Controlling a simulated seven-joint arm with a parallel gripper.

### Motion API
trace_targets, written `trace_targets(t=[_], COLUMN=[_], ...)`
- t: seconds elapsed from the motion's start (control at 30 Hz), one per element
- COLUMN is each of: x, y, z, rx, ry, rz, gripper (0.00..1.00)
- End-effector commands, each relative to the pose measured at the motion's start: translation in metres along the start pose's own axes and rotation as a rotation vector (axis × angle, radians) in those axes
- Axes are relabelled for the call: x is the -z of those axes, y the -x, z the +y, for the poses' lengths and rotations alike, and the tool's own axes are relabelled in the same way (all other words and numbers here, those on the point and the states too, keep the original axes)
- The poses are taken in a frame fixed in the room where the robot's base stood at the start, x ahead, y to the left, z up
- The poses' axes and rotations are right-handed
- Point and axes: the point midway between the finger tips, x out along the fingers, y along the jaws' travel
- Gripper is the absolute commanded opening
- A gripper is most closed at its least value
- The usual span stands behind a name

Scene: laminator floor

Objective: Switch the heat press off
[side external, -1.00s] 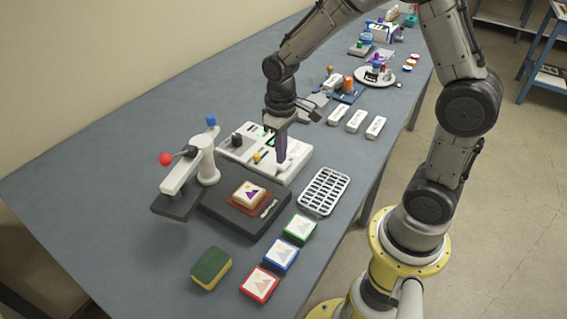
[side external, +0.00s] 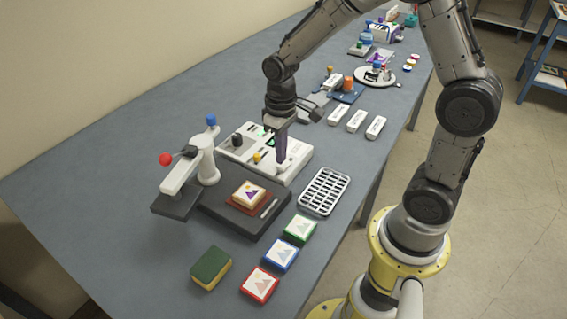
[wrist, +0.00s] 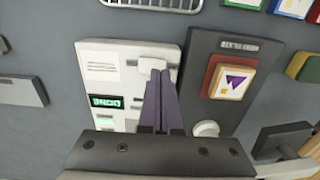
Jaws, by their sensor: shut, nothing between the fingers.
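The heat press has a white control box (side external: 240,150) on the table. Its swing arm (side external: 185,172) with a red ball handle (side external: 165,159) is turned to the left, off the dark lower bed (side external: 225,208). A tile with a purple picture (side external: 248,193) sits on a red pad on that bed. In the wrist view the control box (wrist: 100,62) has a lit green display (wrist: 106,101), apparently reading DONE upside down, and a white switch lever (wrist: 152,65). My gripper (side external: 281,163) is shut and empty, its fingertips (wrist: 160,74) at the lever; exact contact is unclear.
A slotted white rack (side external: 324,191) lies right of the press. Green, blue and red picture blocks (side external: 281,255) and a sponge (side external: 211,268) lie in front. White labelled blocks (side external: 356,121) and other items stand farther back. The table's left side is clear.

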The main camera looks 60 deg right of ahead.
Motion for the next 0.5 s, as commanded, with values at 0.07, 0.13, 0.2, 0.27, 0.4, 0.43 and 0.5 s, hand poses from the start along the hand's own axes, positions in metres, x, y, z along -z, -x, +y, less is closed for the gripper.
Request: trace_targets(t=[0.07,0.13,0.2,0.27,0.4,0.43,0.5], x=[-0.0002,-0.0002,-0.0001,0.0000,0.0001,0.0000,0.0000], y=[-0.0013,-0.0023,-0.0033,-0.0041,-0.0061,-0.0065,-0.0074], z=[0.0000,0.0000,0.0000,0.0000,0.0000,0.0000,0.0000], rx=[0.000,0.000,0.000,0.000,0.000,0.000,0.000], ry=[0.000,0.000,0.000,0.000,0.000,0.000,0.000], rz=[-0.001,-0.001,-0.001,-0.001,-0.001,-0.001,-0.001], gripper=[0.00,0.00,0.00,0.00,0.00,0.00,0.00])
